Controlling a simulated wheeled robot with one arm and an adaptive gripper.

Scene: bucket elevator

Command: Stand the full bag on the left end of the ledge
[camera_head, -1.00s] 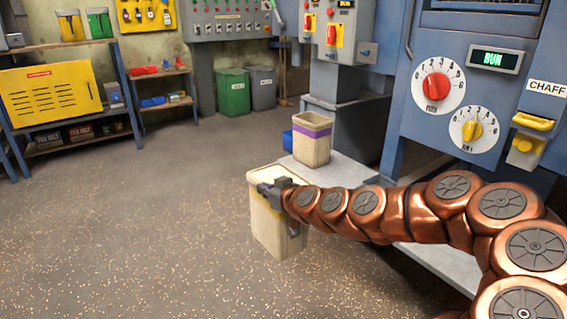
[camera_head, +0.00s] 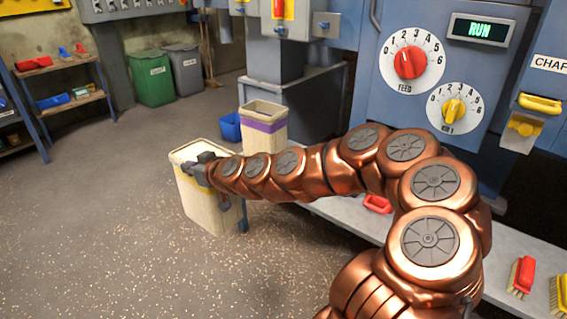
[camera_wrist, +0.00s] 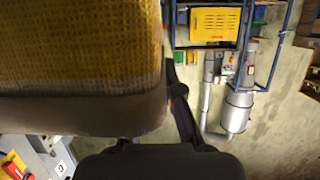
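A cream bag (camera_head: 208,205) with a yellow band at its top hangs upright from my gripper (camera_head: 198,163). My gripper is shut on the bag's upper edge; its fingertips are partly hidden. In the wrist view the bag's yellow woven band (camera_wrist: 80,50) fills the upper left beside a dark finger (camera_wrist: 183,110). The grey ledge (camera_head: 345,213) runs along the machine's foot, and the bag is in front of its left part.
A red-handled brush (camera_head: 521,277) and a yellow one (camera_head: 560,295) lie on the ledge at right, and a red item (camera_head: 377,204) lies mid-ledge, partly behind my arm. A blue bin (camera_head: 230,127) stands beside the purple-banded bag. The floor at left is clear.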

